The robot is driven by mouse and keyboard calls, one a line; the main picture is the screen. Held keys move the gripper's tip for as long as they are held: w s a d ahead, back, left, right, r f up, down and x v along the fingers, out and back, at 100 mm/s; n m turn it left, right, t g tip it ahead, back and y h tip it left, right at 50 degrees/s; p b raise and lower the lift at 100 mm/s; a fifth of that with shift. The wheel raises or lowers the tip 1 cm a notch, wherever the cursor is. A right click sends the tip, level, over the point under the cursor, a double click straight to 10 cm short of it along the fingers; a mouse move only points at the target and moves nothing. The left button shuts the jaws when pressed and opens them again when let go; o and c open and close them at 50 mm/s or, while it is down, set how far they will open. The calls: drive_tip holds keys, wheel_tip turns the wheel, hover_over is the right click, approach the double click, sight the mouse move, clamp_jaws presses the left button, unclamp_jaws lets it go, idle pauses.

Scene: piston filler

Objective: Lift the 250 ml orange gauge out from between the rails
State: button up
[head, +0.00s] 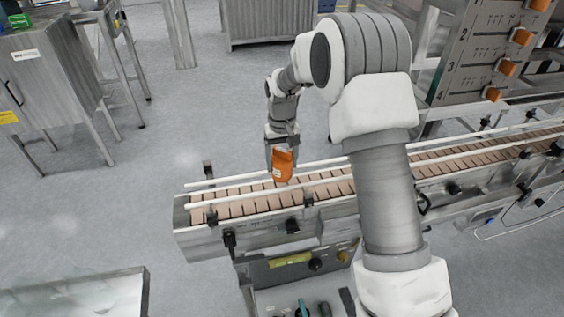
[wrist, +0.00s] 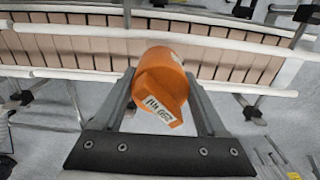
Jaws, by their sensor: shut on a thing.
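The orange gauge (head: 283,168) is in my gripper (head: 281,152), over the near-left part of the conveyor. In the wrist view the gauge (wrist: 160,72) sits between the two fingers of my gripper (wrist: 160,84), which are shut on it. Its label faces the camera, upside down and hard to read. The gauge hides part of one white rail (wrist: 60,74); the other white rail (wrist: 70,27) runs beyond it. In the head view its lower end shows against the tan belt (head: 235,208). I cannot tell whether it is fully clear of the rails.
A grey panel (head: 482,48) with numbered rows holds several orange gauges at the upper right. A steel cabinet (head: 45,75) stands at the left. A control box (head: 300,268) is below the conveyor's near side. Open grey floor (head: 190,130) lies beyond the conveyor's left end.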

drive_tip(key=shift+r+p, duration=0.55)
drive_tip(key=shift+r, duration=0.45)
drive_tip(key=shift+c, duration=0.8)
